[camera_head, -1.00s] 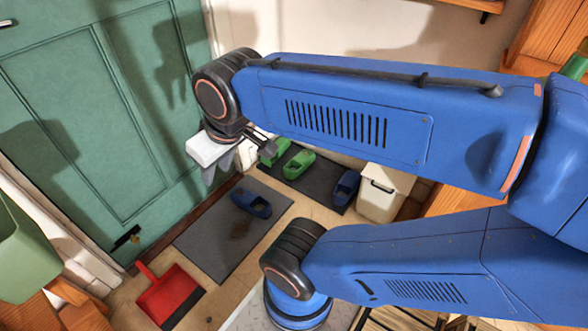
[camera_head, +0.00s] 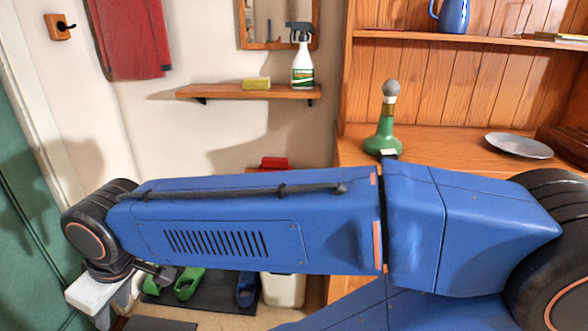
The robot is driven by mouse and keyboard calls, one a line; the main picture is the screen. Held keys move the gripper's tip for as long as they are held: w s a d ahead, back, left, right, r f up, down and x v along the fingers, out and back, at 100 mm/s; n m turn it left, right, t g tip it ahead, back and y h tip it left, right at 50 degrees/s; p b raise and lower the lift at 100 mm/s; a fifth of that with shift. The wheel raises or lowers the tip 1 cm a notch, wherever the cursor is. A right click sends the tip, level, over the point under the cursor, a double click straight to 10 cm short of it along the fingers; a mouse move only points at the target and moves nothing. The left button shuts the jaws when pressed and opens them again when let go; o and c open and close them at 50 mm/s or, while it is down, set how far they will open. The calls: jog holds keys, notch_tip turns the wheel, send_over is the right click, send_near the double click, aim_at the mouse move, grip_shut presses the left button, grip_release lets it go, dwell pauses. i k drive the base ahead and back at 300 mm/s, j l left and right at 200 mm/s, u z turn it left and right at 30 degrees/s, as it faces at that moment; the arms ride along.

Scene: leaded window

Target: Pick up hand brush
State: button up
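I cannot make out a hand brush for certain. A small red object (camera_head: 275,163) shows just above my arm at the middle, on a wooden surface; my arm hides what is below it, and I cannot tell whether it is the brush. My gripper (camera_head: 112,306) is at the lower left, below the wrist, pointing down, with a white body and grey fingers. The picture's edge and its angle hide whether the fingers are apart. I see nothing clearly held in it.
A wall shelf (camera_head: 210,91) holds a spray bottle (camera_head: 302,68) and a yellow sponge (camera_head: 256,84). Green clogs (camera_head: 188,283), a blue clog (camera_head: 247,289) and a white bin (camera_head: 283,290) are on the floor.

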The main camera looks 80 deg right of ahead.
aim_at(268, 164)
jog(key=z, duration=2.1)
jog(key=u, duration=1.05)
jog(key=k+l, duration=0.1)
jog(key=k+z, duration=0.1)
jog(key=z, duration=0.9)
jog(key=i+j+u, duration=0.15)
jog(key=u, duration=0.3)
